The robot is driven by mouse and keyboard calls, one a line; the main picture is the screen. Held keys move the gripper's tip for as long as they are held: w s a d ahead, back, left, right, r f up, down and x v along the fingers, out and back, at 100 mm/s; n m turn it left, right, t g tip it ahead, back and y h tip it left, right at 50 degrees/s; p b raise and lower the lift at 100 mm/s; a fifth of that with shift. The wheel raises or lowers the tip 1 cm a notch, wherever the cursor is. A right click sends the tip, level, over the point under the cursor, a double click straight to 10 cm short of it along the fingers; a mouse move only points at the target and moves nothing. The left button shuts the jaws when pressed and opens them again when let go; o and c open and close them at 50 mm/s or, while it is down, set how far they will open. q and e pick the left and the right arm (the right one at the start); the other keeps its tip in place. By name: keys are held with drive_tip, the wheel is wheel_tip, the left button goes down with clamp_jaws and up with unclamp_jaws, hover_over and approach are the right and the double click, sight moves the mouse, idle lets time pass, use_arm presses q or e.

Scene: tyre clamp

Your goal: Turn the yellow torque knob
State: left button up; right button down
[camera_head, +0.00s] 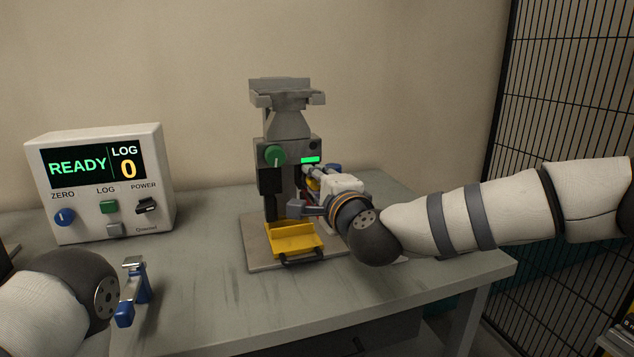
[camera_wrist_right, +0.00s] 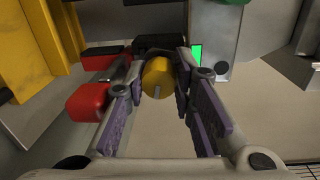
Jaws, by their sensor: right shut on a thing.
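The yellow torque knob (camera_wrist_right: 157,77) shows in the right wrist view, a round cap with a pale mark on its face. My right gripper (camera_wrist_right: 160,88) is shut on it, with one finger on each side of the knob. In the head view my right gripper (camera_head: 316,180) reaches the right side of the grey machine (camera_head: 287,122), and the knob is hidden there behind the hand. My left gripper (camera_head: 133,265) is at the lower left of the head view, over the table and away from the machine; its fingers are too unclear to judge.
The machine has a green knob (camera_head: 274,155), a lit green display (camera_head: 310,160) and a yellow tray (camera_head: 293,240) at its front. A control box (camera_head: 100,180) reads READY, LOG 0. A wire fence (camera_head: 565,90) stands at right.

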drive_tip(key=c, duration=1.3)
unclamp_jaws()
drive_tip(key=v, duration=0.8)
drive_tip(key=shift+r, duration=0.1)
